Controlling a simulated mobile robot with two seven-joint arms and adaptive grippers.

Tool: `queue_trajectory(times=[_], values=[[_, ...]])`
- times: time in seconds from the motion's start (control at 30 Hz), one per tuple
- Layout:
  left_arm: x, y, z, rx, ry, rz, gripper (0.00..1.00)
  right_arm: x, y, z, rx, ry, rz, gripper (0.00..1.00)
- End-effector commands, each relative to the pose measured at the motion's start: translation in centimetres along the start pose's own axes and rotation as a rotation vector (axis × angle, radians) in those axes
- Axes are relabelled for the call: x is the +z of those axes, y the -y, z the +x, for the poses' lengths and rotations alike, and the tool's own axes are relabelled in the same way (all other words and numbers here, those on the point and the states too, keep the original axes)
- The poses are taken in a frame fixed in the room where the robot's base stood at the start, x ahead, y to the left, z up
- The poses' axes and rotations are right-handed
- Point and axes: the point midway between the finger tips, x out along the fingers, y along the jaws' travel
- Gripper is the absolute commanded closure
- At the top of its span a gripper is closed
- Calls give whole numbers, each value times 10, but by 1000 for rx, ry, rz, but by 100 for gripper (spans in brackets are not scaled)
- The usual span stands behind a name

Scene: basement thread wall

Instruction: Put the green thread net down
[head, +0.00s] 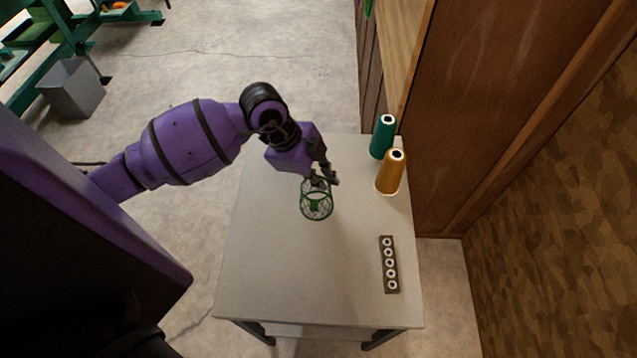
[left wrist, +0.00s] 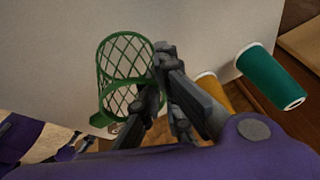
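The green thread net (head: 316,205) is a small round mesh basket on or just above the grey table, near its middle. I cannot tell whether its base touches the table. My left gripper (head: 327,181) is at the net's far right rim, with its dark fingers reaching down there. In the left wrist view the net (left wrist: 124,62) is directly beside the fingers (left wrist: 160,85), and one finger overlaps its mesh wall. The frames do not show clearly whether the fingers pinch the rim. My right gripper is not in view.
On the grey table (head: 290,270), a green thread cone (head: 382,138) and an orange thread cone (head: 390,173) stand at the back right. A dark rack with several white-ringed holes (head: 389,264) lies at the right. The front left of the table is clear. A wooden wall borders the right.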

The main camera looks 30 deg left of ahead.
Motion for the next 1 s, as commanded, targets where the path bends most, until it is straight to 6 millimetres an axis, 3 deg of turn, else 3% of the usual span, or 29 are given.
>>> queue_trajectory(times=[0.1,0.33,0.5,0.83,1.0], values=[[9,-5,19,5,3,-4,100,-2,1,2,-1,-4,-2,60],[10,-5,21,2,4,-2,100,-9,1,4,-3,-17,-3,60],[10,-5,21,2,3,-2,77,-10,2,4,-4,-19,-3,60],[10,-4,18,2,3,-1,77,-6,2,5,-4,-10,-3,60],[10,-4,-4,-1,5,0,77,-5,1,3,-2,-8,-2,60]])
